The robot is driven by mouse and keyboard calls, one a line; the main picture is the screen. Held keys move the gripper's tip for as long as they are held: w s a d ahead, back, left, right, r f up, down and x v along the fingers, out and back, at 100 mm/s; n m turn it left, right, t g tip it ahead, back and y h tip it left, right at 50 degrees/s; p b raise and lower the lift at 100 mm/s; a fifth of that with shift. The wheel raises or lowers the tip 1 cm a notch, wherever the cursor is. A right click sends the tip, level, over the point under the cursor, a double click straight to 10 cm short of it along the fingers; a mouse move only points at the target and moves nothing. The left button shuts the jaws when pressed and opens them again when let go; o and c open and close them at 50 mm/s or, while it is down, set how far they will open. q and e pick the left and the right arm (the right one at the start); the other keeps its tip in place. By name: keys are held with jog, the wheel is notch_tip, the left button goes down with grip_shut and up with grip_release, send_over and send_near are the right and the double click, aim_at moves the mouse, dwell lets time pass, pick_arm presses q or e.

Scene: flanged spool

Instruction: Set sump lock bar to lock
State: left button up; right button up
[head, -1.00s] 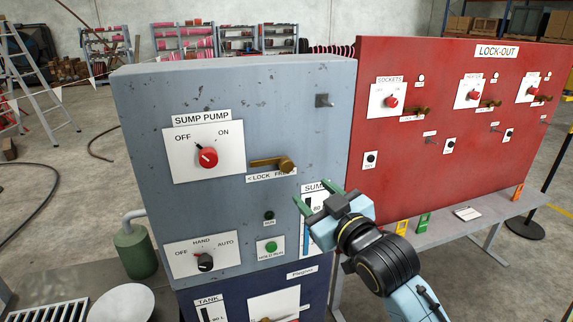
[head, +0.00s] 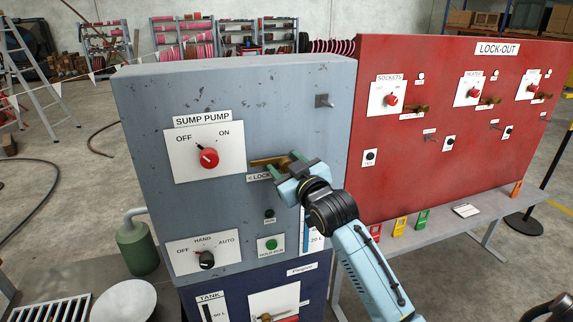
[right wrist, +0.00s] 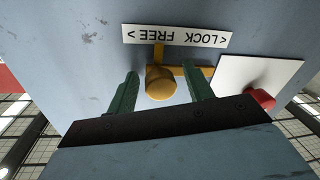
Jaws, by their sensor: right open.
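In the right wrist view the label (right wrist: 178,36) reads upside down, and the bar's round brass knob (right wrist: 160,83) is between the two green fingers. My right gripper (head: 284,163) is open at the bar's right end, with gaps beside the knob. The red SUMP PUMP knob (head: 208,158) has its pointer toward OFF. My left gripper is not in view.
A metal peg (head: 324,101) sticks out at the panel's upper right. The HAND/AUTO selector (head: 206,260) and green HOLD-RUN button (head: 271,245) are below. The red LOCK-OUT board (head: 440,140) stands to the right, above a grey shelf with coloured tags.

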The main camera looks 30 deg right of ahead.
aim_at(260, 162)
grip_shut()
jog(key=shift+w+a+p, duration=0.15)
jog(key=shift+w+a, duration=0.05)
jog(key=shift+a, duration=0.6)
jog(key=shift+w+a+p, duration=0.15)
jog(key=shift+w+a, duration=0.05)
jog(key=shift+a, duration=0.6)
jog(key=shift+w+a+p, duration=0.15)
jog(key=shift+w+a, duration=0.05)
jog(key=shift+a, duration=0.6)
jog(key=shift+d, duration=0.1)
jog(key=shift+c, duration=2.1)
grip_release()
jog(key=o, duration=0.4)
jog(key=shift+a, duration=0.2)
jog(key=shift+d, duration=0.1)
